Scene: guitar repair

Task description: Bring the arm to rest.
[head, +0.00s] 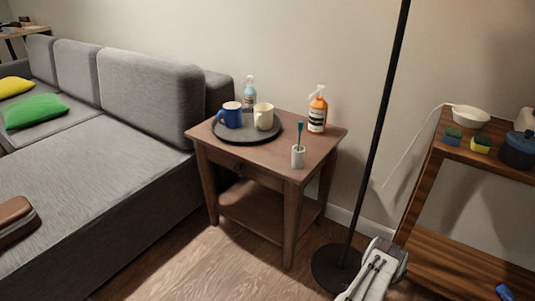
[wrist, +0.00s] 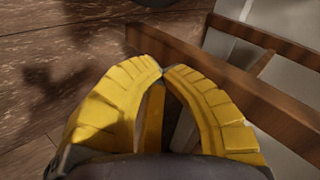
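My gripper (wrist: 163,73) shows in the wrist view with its two yellow fingers. The fingertips meet and nothing shows held between them. Past the fingers are a brown wooden bar (wrist: 240,85) and the dark wood floor (wrist: 60,55). In the head view a grey and white link of my arm is at the bottom, right of centre. My gripper itself is not visible in that view.
A floor lamp's round base (head: 336,270) and black pole (head: 378,130) stand beside my arm. A wooden shelf (head: 450,240) is to the right. A side table (head: 312,147) bears a dark tray (head: 247,141) with two mugs. A grey sofa (head: 110,160) is left.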

